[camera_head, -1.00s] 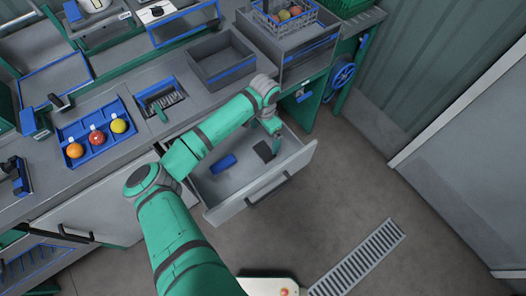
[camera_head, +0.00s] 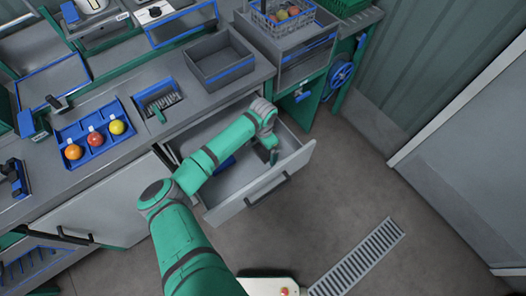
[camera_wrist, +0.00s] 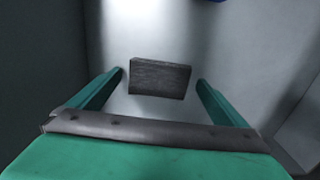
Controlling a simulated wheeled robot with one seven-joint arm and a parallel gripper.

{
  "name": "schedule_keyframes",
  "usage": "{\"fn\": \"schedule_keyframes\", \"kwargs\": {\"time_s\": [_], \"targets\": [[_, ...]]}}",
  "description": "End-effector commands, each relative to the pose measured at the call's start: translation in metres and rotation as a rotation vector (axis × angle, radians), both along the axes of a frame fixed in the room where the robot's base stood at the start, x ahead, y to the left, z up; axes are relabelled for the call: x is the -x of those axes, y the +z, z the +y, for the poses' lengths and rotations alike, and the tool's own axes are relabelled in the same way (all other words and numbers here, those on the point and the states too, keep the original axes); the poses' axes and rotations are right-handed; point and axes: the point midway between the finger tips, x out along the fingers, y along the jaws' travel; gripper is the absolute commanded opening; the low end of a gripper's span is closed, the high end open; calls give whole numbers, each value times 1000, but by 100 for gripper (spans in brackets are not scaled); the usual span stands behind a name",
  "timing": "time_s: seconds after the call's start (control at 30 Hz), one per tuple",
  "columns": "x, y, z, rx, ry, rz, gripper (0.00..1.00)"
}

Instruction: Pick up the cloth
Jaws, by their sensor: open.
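My gripper (camera_head: 272,157) is open and reaches down into the open drawer (camera_head: 240,199). In the head view my gripper and wrist hide most or all of the cloth. I cannot tell how high the fingertips are above the drawer floor.
A blue object (camera_head: 226,164) lies in the drawer, partly behind my arm. The drawer's walls are close around my gripper.

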Motion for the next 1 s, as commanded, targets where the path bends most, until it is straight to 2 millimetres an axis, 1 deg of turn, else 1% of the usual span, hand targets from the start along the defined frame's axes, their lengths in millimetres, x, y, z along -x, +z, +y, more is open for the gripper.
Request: {"fn": "schedule_keyframes", "kwargs": {"time_s": [0.03, 0.07, 0.1, 0.17, 0.2, 0.23, 0.53, 0.67, 0.77, 0.87, 0.97, 1.0], "targets": [[0, 0, 0, 0, 0, 0, 97], [0, 0, 0, 0, 0, 0, 90], [0, 0, 0, 0, 0, 0, 80], [0, 0, 0, 0, 0, 0, 66], [0, 0, 0, 0, 0, 0, 56], [0, 0, 0, 0, 0, 0, 53], [0, 1, 0, 1, 0, -1, 53], [0, 7, 0, 2, 0, -1, 53], [-1, 17, 0, 2, 0, -2, 53], [-1, 32, 0, 0, -1, -4, 53], [-1, 54, 0, 1, -2, -4, 53], [-2, 64, 1, 0, -1, -5, 53]]}}
